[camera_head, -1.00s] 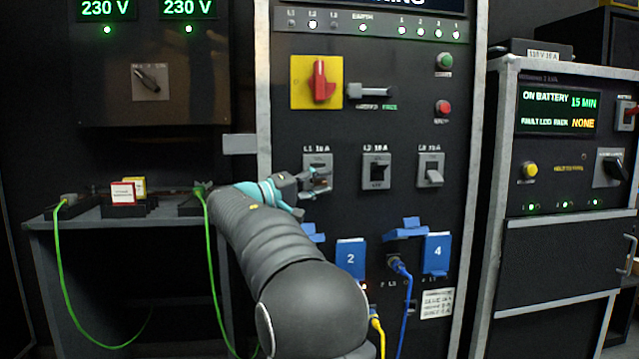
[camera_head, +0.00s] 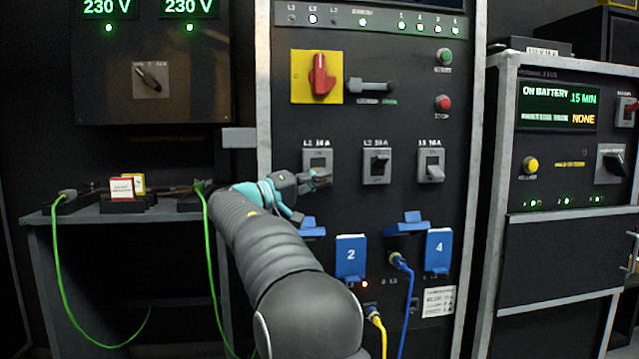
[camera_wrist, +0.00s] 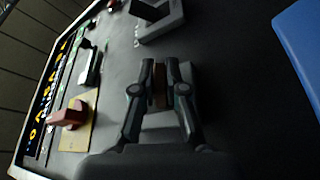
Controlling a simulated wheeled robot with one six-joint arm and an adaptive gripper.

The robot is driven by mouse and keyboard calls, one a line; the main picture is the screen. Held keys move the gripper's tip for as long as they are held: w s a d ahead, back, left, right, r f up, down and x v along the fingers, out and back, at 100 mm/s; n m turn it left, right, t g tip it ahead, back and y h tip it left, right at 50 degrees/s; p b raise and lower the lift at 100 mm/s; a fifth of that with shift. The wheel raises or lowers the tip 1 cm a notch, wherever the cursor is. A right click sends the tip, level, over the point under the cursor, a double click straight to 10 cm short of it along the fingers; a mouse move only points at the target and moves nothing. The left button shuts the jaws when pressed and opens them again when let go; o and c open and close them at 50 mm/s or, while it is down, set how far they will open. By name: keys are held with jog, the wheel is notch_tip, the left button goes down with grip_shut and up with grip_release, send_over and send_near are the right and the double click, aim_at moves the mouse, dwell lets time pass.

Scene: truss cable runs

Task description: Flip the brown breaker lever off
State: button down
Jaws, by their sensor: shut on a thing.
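The brown breaker lever (camera_wrist: 160,88) shows in the wrist view between my two fingers, at the grey L1 breaker. In the head view that L1 breaker (camera_head: 318,158) is the leftmost of three on the dark panel. My gripper (camera_head: 318,179) is at its lower part, coming from the left. The wrist view shows my gripper (camera_wrist: 160,80) with a fingertip on each side of the lever, shut on it. The fingers hide most of the lever in the head view, so its exact tilt is unclear.
The L2 breaker (camera_head: 377,166) and L3 breaker (camera_head: 431,165) are to the right. A red rotary switch (camera_head: 319,76) on a yellow plate is above. Blue covers (camera_head: 351,257) and plugged cables are below. A dark shelf (camera_head: 95,214) stands at the left.

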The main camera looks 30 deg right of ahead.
jog(key=c, duration=1.2)
grip_release()
jog(key=shift+a, duration=0.1)
jog(key=shift+s+a+f, duration=0.1)
jog(key=shift+a+f, duration=0.15)
jog(key=shift+a, duration=1)
jog(key=shift+s+a+f, duration=0.1)
jog(key=shift+a+f, duration=0.2)
jog(key=shift+a, duration=1)
jog(key=shift+s+a+f, duration=0.1)
jog(key=shift+a+f, duration=0.15)
jog(key=shift+a, duration=1)
